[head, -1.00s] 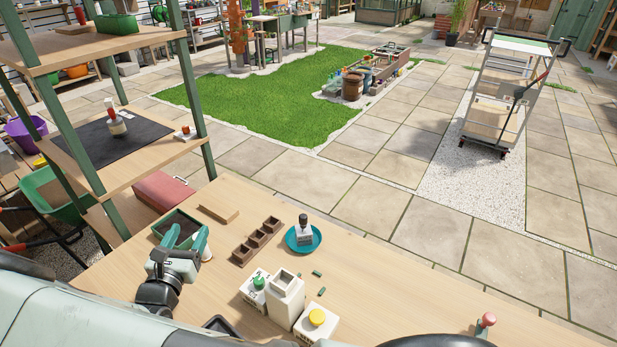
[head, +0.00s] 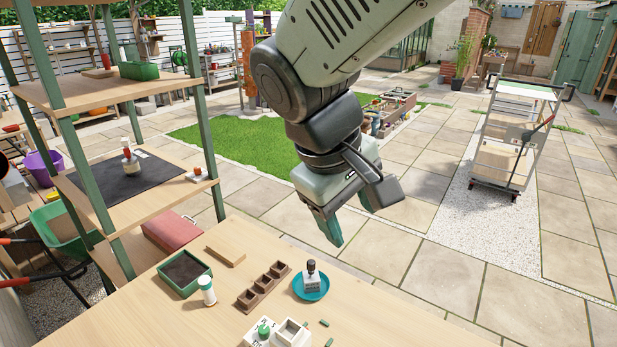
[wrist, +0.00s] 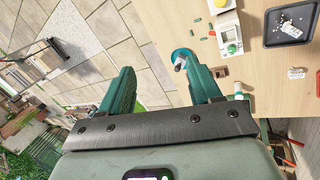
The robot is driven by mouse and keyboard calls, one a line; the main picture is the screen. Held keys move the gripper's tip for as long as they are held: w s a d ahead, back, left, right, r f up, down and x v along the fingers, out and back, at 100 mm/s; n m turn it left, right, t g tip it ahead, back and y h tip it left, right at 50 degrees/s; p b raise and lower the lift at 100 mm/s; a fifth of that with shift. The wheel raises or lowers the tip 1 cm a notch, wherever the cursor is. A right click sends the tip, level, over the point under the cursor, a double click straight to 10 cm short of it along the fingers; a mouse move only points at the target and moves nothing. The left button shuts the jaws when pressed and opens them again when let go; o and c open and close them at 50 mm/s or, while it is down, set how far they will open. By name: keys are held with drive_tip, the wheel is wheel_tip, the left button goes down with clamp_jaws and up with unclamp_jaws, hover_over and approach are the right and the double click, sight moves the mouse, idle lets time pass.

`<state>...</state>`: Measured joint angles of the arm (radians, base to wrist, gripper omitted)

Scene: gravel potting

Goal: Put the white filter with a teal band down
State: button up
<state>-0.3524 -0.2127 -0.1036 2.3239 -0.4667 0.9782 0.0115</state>
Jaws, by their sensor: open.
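The white filter with a teal band (head: 208,292) stands upright on the wooden table, at the right front corner of the green planting tray (head: 184,273). Nothing holds it. My gripper (head: 334,226) is raised high above the far edge of the table, to the right of the filter and well apart from it. In the wrist view, its two teal fingers (wrist: 161,74) are spread wide with nothing between them.
A brown row of small pots (head: 263,287) and a blue saucer (head: 324,287) with a dark-topped bottle (head: 311,274) stand right of the filter. A wooden block (head: 226,254) lies behind. White containers (head: 291,333) stand in front. Shelves (head: 131,191) rise at the left.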

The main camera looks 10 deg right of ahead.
drive_tip(key=s+a+r+m+t+y, duration=0.1)
drive_tip(key=s+r+m+t+y, duration=0.2)
drive_tip(key=s+r+m, duration=0.2)
drive_tip(key=shift+s+r+y, duration=0.2)
drive_tip(key=shift+s+y, duration=0.1)
drive_tip(key=shift+s, duration=1.5)
